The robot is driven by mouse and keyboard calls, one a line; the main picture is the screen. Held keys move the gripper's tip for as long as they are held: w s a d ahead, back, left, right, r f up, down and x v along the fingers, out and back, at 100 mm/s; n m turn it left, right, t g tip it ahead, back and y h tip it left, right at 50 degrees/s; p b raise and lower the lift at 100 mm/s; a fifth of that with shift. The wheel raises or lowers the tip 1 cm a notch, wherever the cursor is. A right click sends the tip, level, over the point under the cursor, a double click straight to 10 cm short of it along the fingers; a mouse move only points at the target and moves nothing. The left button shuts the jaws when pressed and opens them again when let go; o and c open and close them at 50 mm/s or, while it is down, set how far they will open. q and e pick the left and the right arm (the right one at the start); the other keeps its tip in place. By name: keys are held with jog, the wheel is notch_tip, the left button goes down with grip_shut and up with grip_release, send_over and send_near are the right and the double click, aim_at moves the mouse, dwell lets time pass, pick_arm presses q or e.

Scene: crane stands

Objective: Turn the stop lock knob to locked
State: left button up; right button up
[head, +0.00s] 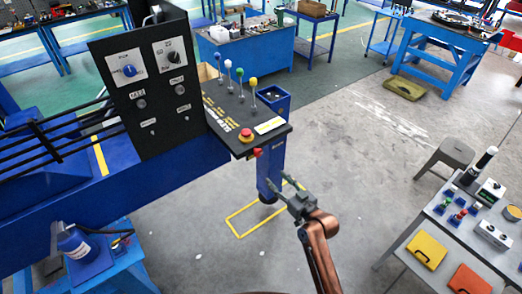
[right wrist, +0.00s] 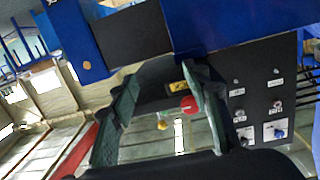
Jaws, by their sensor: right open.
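A black control console (head: 228,118) stands left of centre in the head view. It carries a red push button (head: 246,134) on a yellow base, and a second small red knob (head: 257,152) sits at its front edge below. I cannot read which of them is the stop lock knob. My right gripper (head: 283,186) is open and empty, below and to the right of the console, apart from it. In the right wrist view, a red round knob (right wrist: 188,103) shows beside the right-hand finger, with a yellow knob (right wrist: 162,125) lower. My left gripper is out of view.
An upright black panel (head: 150,95) with a blue knob (head: 129,70) and a black knob (head: 172,55) rises left of several levers (head: 239,80). A blue post stands under the console. A grey table (head: 445,225) with tools is at the right. Grey floor between is clear.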

jog(key=n+y, duration=0.1)
jog(key=y, duration=0.1)
send_near(259, 153)
jog(key=x, duration=0.2)
jog(key=shift+t, duration=0.3)
jog(key=x, duration=0.2)
jog(key=p+x, duration=0.1)
jog(key=x, duration=0.4)
jog(key=shift+f+p, duration=0.25)
jog(key=shift+p, duration=0.1)
jog(key=shift+c, duration=0.3)
jog(key=c, duration=1.1)
